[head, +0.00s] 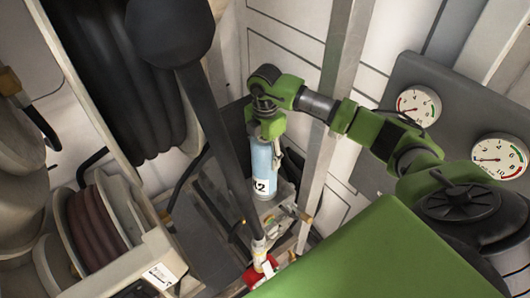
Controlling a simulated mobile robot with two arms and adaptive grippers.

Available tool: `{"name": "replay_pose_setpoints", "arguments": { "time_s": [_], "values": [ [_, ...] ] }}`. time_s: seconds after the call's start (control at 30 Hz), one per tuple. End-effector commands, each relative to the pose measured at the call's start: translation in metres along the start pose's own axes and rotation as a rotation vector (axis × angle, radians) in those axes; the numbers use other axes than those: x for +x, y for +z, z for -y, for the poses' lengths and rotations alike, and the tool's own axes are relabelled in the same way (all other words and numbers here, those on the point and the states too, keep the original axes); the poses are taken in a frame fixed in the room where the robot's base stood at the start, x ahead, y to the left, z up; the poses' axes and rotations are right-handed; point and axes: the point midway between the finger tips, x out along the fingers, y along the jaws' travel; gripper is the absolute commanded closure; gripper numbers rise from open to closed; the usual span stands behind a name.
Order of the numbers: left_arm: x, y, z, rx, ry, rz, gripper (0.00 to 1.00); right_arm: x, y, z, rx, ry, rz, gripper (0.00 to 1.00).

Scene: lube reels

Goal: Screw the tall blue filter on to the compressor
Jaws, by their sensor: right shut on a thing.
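The tall blue filter (262,165) is a light blue cylinder with a white number label near its lower end. It stands roughly upright, tilted a little in the picture. My right gripper (268,138) comes down over its top from the right arm and is shut on it. Grey metal parts (287,197), perhaps of the compressor, lie just under the filter. I cannot tell whether the filter touches them or is threaded on. My left gripper is not in view.
A dark lever with a round knob (168,30) slants down just left of the filter. A metal post (325,125) stands to its right. Two gauges (418,105) sit on a grey panel at the right. Hose reels (95,230) fill the left side.

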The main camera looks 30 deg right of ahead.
Motion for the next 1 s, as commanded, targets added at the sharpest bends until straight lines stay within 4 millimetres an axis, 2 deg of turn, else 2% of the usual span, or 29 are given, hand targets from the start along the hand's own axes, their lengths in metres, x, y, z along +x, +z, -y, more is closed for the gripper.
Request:
{"name": "replay_pose_setpoints", "arguments": {
  "time_s": [0.03,0.2,0.3,0.63,0.83,1.0],
  "values": [
    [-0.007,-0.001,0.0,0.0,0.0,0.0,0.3,-0.002,-0.001,0.001,0.067,-0.003,0.0,0.8],
    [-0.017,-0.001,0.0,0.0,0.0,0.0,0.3,-0.001,-0.001,0.002,0.282,-0.003,-0.001,0.8],
    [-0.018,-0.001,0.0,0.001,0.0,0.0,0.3,0.001,0.0,0.002,0.342,-0.002,0.001,0.8],
    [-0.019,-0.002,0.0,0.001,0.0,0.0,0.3,0.001,0.0,0.002,0.371,-0.003,0.001,0.8],
    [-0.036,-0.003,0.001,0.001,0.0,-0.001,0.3,-0.002,-0.002,0.002,0.615,-0.003,-0.001,0.8],
    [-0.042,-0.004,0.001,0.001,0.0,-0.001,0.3,0.001,-0.001,0.003,0.774,-0.004,0.001,0.8]
  ]
}}
